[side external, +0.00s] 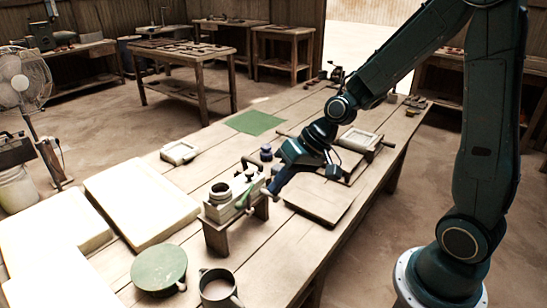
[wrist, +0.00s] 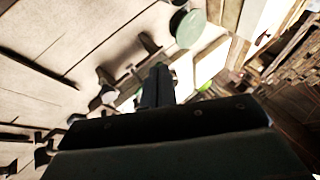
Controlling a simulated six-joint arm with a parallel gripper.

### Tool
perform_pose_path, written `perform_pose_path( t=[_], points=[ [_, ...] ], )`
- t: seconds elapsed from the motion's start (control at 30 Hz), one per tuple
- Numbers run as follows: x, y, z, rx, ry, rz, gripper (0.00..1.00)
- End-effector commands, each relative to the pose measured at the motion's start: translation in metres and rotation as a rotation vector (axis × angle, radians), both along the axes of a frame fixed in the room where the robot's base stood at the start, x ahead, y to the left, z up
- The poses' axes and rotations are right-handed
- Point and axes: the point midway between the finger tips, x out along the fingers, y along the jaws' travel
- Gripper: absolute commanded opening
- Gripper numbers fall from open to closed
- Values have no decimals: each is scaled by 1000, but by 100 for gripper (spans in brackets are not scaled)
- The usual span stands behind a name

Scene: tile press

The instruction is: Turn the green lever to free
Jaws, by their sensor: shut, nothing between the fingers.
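The green lever (side external: 243,198) is on the small pale press (side external: 220,211), which stands on a wooden stand (side external: 217,238) on the workbench. My gripper (side external: 270,189) is just right of the lever, its shut fingers pointing down and left at it. I cannot tell whether they touch it. In the wrist view my gripper (wrist: 158,72) points toward the press, and its body hides much of the scene. A small green part shows beside the fingers there, but the lever's exact angle is unclear. Nothing shows between the fingers.
A round green-topped disc (side external: 159,268) and a dark mug (side external: 218,288) are at the bench's near end. Large pale slabs (side external: 142,203) lie left of the press. A flat wooden board (side external: 318,199) lies to its right. A green mat (side external: 254,122) lies farther back.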

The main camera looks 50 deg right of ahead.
Motion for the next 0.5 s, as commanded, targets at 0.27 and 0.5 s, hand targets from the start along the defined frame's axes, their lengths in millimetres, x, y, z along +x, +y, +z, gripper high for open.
perform_pose_path(
  t=[0.27, 0.5],
  points=[
    [12, -21, -2, -180, -97, 324, 0],
    [20, -40, -3, -318, -177, 615, 0]
  ],
)
